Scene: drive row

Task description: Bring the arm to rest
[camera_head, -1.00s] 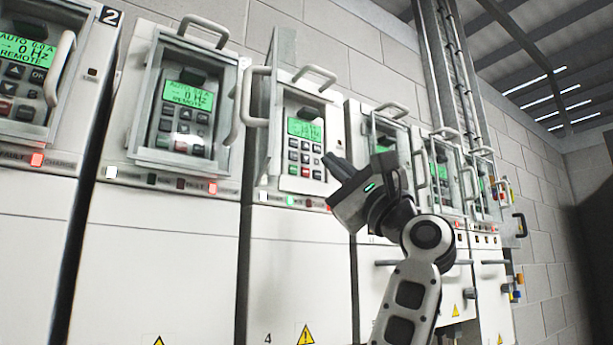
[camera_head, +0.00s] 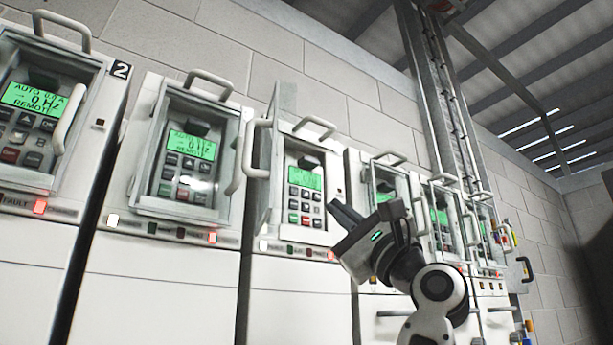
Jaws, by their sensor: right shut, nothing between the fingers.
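My right gripper (camera_head: 345,218) is in front of the row of drive cabinets, at the lower right of the middle drive. Its fingers point up and to the left. It is shut and empty, and I see no contact with the panel. My right arm (camera_head: 430,290) rises from the bottom edge, bent at a dark joint. The middle drive's keypad (camera_head: 304,195) lies left of the fingertips, with its clear cover (camera_head: 262,170) swung open to the left. My left gripper is out of view.
A drive with a covered keypad (camera_head: 185,165) stands left of the middle one. Drive 2's panel (camera_head: 35,110) is at the far left. Handles (camera_head: 316,124) stick out from the cabinet fronts. More drives (camera_head: 440,215) recede right towards a block wall (camera_head: 590,215).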

